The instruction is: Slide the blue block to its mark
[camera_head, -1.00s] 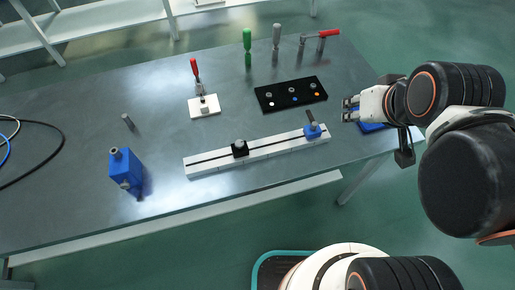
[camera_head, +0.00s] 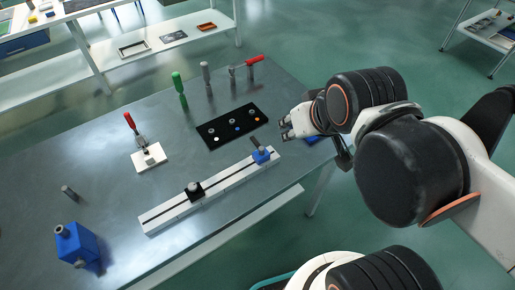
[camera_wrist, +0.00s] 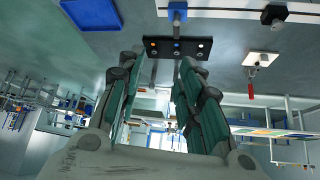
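The blue block (camera_head: 262,156) sits on the right end of a white rail (camera_head: 165,214) with a dark centre slot, and a dark peg stands up from it. It also shows at the top of the wrist view (camera_wrist: 178,12). A black slider (camera_head: 194,190) sits further left on the same rail. My gripper (camera_head: 285,128) is just right of and beyond the rail's right end, apart from the block. In the wrist view its two green-padded fingers (camera_wrist: 155,72) are spread with nothing between them. I cannot make out the mark.
A black panel (camera_head: 232,128) with coloured dots lies behind the rail. A red-handled clamp (camera_head: 148,157) stands on a white base. Green (camera_head: 179,90) and grey handles stand at the back. A blue box (camera_head: 76,245) stands front left. A blue tray (camera_wrist: 92,13) lies near my gripper.

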